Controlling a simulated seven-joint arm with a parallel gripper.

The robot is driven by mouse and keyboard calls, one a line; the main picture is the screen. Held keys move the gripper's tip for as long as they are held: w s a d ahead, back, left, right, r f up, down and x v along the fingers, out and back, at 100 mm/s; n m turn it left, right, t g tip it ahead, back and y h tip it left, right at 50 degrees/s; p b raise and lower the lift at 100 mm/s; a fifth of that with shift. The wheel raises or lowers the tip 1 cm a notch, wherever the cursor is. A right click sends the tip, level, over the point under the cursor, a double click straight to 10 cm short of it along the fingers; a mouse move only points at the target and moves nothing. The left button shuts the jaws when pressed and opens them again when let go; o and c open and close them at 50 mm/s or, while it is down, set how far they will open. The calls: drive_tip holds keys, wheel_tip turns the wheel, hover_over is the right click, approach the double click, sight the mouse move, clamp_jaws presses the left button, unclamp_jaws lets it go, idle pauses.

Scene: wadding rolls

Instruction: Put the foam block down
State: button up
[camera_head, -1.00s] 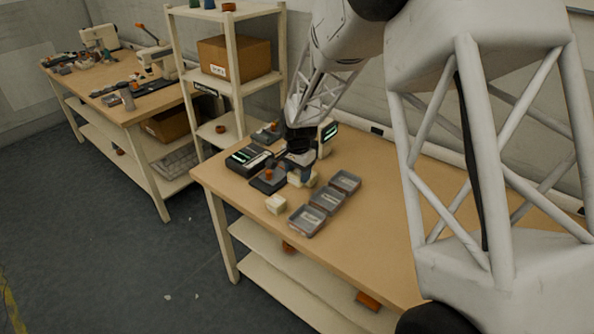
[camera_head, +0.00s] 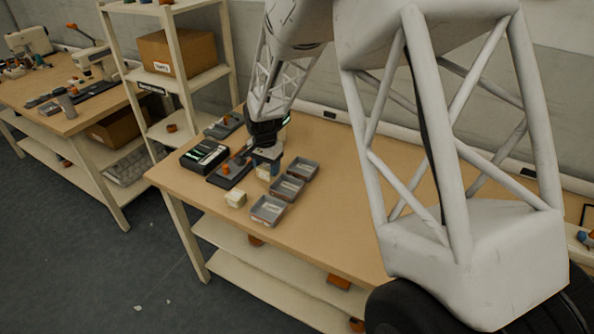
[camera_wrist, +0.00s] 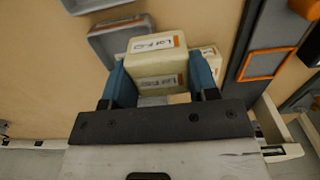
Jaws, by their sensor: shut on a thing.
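My gripper (camera_head: 266,160) hangs low over the workbench, beside the row of grey trays. In the wrist view its two blue fingers (camera_wrist: 160,82) are shut on a cream foam block (camera_wrist: 157,62) with a printed lot label. The held foam block also shows under the gripper in the head view (camera_head: 263,172). Another cream block (camera_wrist: 209,53) shows partly behind it in the wrist view. A separate cream block (camera_head: 235,198) sits on the bench, left of the trays. I cannot tell whether the held block touches the bench.
Three grey trays stand in a row: near (camera_head: 268,209), middle (camera_head: 287,188) and far (camera_head: 303,169). A black device (camera_head: 204,155) and a dark stand with an orange part (camera_head: 230,172) are to the left. The bench (camera_head: 320,225) is clear right of the trays.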

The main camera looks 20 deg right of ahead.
drive_tip(key=s+d, duration=0.3)
drive_tip(key=d, duration=0.1)
drive_tip(key=s+d, duration=0.3)
drive_tip(key=d, duration=0.1)
drive_tip(key=s+d+f, duration=0.1)
drive_tip(key=s+d, duration=0.3)
drive_tip(key=shift+f, duration=0.1)
drive_tip(key=shift+w, duration=0.1)
hover_over(303, 171)
drive_tip(key=shift+f, duration=0.75)
drive_tip(key=shift+f, duration=1.75)
drive_tip(key=shift+f, duration=0.1)
drive_tip(key=o, duration=0.6)
